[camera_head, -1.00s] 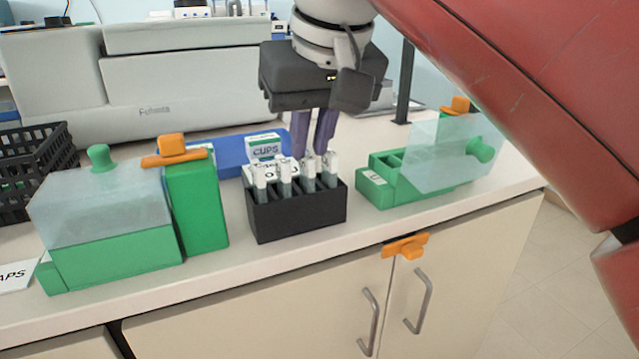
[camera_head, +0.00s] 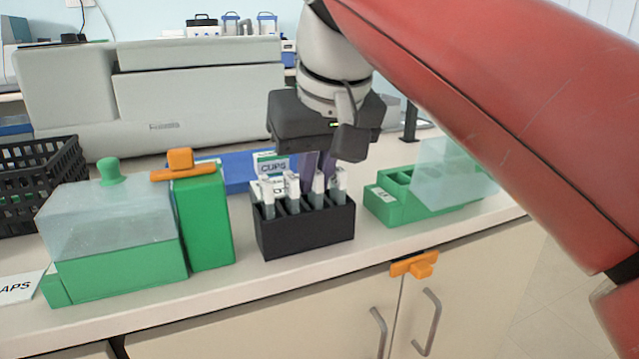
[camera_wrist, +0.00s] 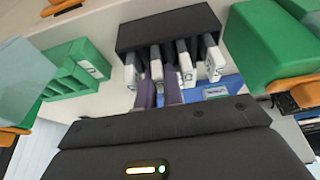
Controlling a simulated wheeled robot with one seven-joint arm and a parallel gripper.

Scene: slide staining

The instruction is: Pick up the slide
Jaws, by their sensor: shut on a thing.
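Several upright slides with white label ends stand in a black rack (camera_head: 303,236) on the counter; the rack also shows at the top of the wrist view (camera_wrist: 170,30). My gripper (camera_head: 318,172) points down from behind the rack. In the wrist view its purple fingers (camera_wrist: 159,92) are on either side of one slide (camera_wrist: 156,66), second from left there. It is the third from left in the head view (camera_head: 318,186). My gripper is shut on that slide. The slide's lower part is hidden in the rack.
A green box with a clear cover (camera_head: 115,270) and a green block with an orange top (camera_head: 206,225) stand left of the rack. A green compartment box (camera_head: 395,208) stands right. A blue tray (camera_head: 238,172) lies behind. The counter's front edge is close.

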